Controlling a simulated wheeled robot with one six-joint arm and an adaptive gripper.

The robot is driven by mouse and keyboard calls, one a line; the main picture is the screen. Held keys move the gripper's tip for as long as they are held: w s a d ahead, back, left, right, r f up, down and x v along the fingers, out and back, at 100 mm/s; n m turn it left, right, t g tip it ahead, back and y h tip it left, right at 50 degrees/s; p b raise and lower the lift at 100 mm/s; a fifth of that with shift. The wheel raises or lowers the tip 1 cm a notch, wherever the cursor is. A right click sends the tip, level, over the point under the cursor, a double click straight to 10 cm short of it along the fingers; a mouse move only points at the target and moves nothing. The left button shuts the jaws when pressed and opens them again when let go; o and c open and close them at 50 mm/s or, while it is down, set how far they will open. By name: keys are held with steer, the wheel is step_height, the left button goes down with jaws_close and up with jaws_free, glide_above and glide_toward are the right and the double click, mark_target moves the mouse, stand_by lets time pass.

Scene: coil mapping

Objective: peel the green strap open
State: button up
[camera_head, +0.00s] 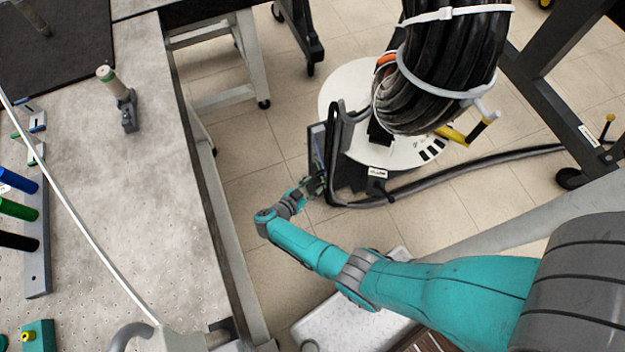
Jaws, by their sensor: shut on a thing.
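The green strap (317,160) is a small, thin greenish strip, seen small on the upright panel of a stand beside the cable coil. My gripper (317,183) reaches up to this panel from below and is shut on the strap. The fingers cover much of the strap, so I cannot tell how far it is peeled. The black cable coil (440,75) hangs above a white round base (347,90), bound with white ties.
A thick black cable (470,175) runs right from the stand across the tiled floor (265,200). A grey worktable (130,200) with coloured handles is at left. A dark wheeled frame (555,100) stands at right.

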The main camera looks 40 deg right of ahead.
steer(key=v, duration=1.1)
steer(key=shift+a, duration=0.25)
steer(key=shift+s, duration=0.15)
steer(key=s+d+r+n+t+y, duration=0.2)
steer(key=s+d+r+n+t, duration=0.1)
steer(key=s+d+r+t, duration=0.75)
steer(key=s+a+r+n+y, duration=0.3)
steer(key=s+r+n+y, duration=0.2)
steer(key=s+r, duration=0.4)
steer(key=s+a+r+n+t+y, duration=0.1)
steer(key=s+a+r+n+y, duration=0.2)
steer(key=s+r+n+y, duration=0.3)
steer(key=shift+s+r+n, duration=0.7)
steer(key=shift+s+r, duration=1.5)
steer(key=shift+r, duration=2.6)
steer(key=shift+a, duration=0.1)
